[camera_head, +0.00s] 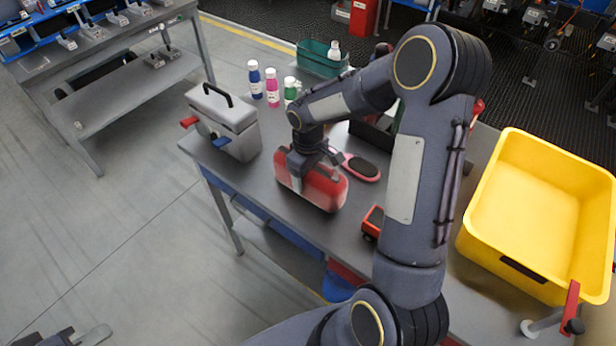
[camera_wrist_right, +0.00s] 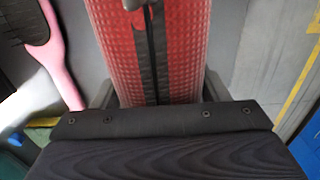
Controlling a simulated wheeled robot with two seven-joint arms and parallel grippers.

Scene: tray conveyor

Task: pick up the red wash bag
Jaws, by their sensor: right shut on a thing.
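I cannot tell whether the bag touches the table. What looks like part of my left gripper (camera_head: 80,336) shows at the bottom left edge, far from the bag; its jaws are unclear.
A pink-edged brush (camera_head: 362,167) lies close right of the bag, and a red toy truck (camera_head: 372,222) lies in front. A grey toolbox (camera_head: 225,125) stands left. Several bottles (camera_head: 272,88) and a green bin (camera_head: 318,62) are behind. A yellow crate (camera_head: 545,200) is at right.

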